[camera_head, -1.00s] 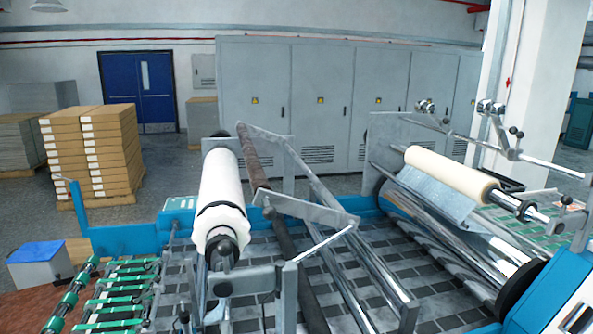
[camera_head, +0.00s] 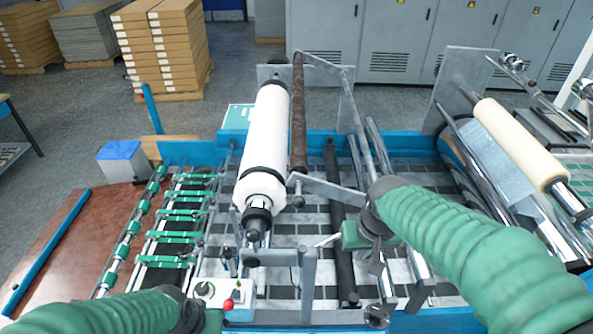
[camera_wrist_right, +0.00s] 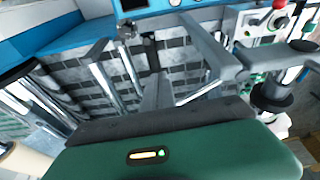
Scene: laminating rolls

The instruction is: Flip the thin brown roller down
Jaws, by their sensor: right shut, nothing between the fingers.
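The thin brown roller (camera_head: 298,115) is in the head view, raised alongside the thick white roll (camera_head: 265,140), on its right. A grey swing arm (camera_head: 328,188) holds its near end. My right gripper (camera_head: 326,240) is shut and empty, in front of and below the swing arm, to the right of the white roll's near end. It looks apart from the brown roller. In the right wrist view its closed fingers (camera_wrist_right: 155,92) point towards the machine bed; I cannot make out the brown roller there. My left arm shows at the lower left; its gripper (camera_head: 208,320) is mostly cut off.
A cream roll (camera_head: 520,145) lies on the machine's right side. A dark lower roller (camera_head: 335,220) and chrome bars run across the tiled bed. A control box with a red button (camera_head: 228,304) stands near the front. Green feed rollers (camera_head: 180,218) lie at left.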

